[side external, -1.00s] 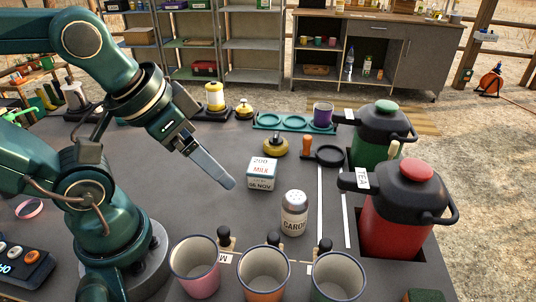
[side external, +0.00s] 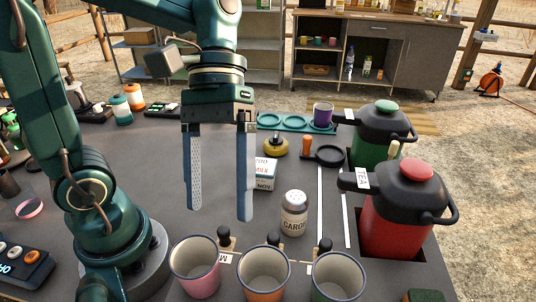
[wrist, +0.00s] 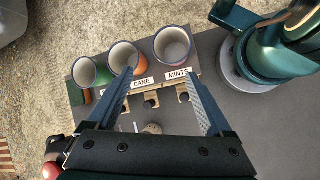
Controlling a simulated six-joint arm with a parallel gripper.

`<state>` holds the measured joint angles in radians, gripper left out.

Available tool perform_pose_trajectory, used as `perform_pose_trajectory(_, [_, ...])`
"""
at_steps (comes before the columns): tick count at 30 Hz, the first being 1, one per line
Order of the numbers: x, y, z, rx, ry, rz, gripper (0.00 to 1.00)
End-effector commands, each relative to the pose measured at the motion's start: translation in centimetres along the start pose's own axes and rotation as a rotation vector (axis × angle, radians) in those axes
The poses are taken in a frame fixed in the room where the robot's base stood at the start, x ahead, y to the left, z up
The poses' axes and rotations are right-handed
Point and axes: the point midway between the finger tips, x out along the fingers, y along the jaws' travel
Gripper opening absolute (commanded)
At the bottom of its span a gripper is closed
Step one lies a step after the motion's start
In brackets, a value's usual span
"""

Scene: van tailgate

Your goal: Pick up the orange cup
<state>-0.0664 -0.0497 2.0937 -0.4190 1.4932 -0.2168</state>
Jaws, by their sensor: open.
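The orange cup (side external: 265,291) stands upright at the table's front edge, in the middle of a row of three cups. In the wrist view the orange cup (wrist: 123,56) is again the middle one, seen from above with its mouth open. My gripper (side external: 220,213) points down with its fingers spread, empty. In the side view it appears behind and above the cups, left of the orange one. In the wrist view my gripper (wrist: 160,72) has its left fingertip by the orange cup, partly covering its lower right side.
The pink cup (side external: 198,285) and green cup (side external: 338,291) stand close on either side. Small black-knobbed pegs stand behind the row.

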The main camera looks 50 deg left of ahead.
Motion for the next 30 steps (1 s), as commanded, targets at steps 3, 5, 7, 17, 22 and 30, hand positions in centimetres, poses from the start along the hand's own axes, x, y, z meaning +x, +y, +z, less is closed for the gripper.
perform_pose_trajectory(3, [0.1,1.1,-0.6,-0.094,-0.186,0.035,0.85])
perform_pose_trajectory(5, [0.2,1.7,-0.9,-0.137,-0.274,0.053,0.85])
perform_pose_trajectory(7, [0.2,2.2,-1.5,-0.187,-0.375,0.075,0.85])
perform_pose_trajectory(17, [1.7,3.3,-5.5,-0.406,-0.801,0.178,0.85])
perform_pose_trajectory(22, [3.6,2.8,-7.3,-0.492,-0.934,0.209,0.85])
perform_pose_trajectory(30, [5.3,2.2,-7.4,-0.545,-1.006,0.209,0.85])
